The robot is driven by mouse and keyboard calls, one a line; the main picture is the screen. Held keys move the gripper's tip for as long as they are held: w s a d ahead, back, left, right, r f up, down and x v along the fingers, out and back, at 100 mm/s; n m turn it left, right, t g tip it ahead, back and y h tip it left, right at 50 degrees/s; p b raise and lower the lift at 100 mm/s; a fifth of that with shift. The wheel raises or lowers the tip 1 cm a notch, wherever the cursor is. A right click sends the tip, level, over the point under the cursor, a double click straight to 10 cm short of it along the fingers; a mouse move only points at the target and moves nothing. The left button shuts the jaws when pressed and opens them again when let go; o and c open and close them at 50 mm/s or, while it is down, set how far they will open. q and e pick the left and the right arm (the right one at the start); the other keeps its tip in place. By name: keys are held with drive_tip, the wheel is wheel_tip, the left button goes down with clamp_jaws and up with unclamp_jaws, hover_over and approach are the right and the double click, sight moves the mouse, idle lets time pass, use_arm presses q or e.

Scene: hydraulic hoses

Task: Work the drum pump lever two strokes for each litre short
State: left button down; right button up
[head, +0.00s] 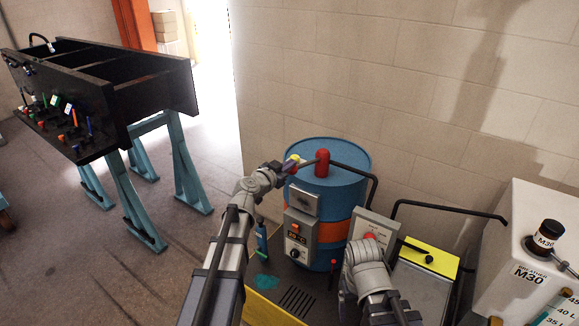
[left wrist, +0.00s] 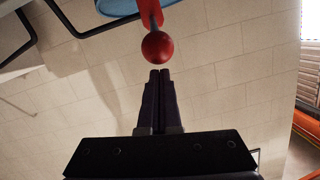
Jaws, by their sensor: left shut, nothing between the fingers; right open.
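A blue drum with an orange band (head: 333,231) stands against the wall. A red pump part (head: 322,164) rises from its lid, with a black pipe running right. A white tank (head: 525,240) marked M30 has a litre scale, partly cut off.
A grey control box (head: 299,236) with a display and dial fronts the drum. A black rack on blue legs (head: 125,185) is at left, with open floor between.

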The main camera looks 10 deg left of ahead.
drive_tip(key=shift+f, duration=0.1)
idle(0.3)
wheel_tip(320, 180, down, 17)
drive_tip(key=b, duration=1.7)
drive_tip(key=shift+s+b, duration=0.2)
drive_tip(key=shift+b, duration=0.1)
drive_tip(key=shift+f, duration=0.1)
drive_tip(key=shift+a, duration=0.1)
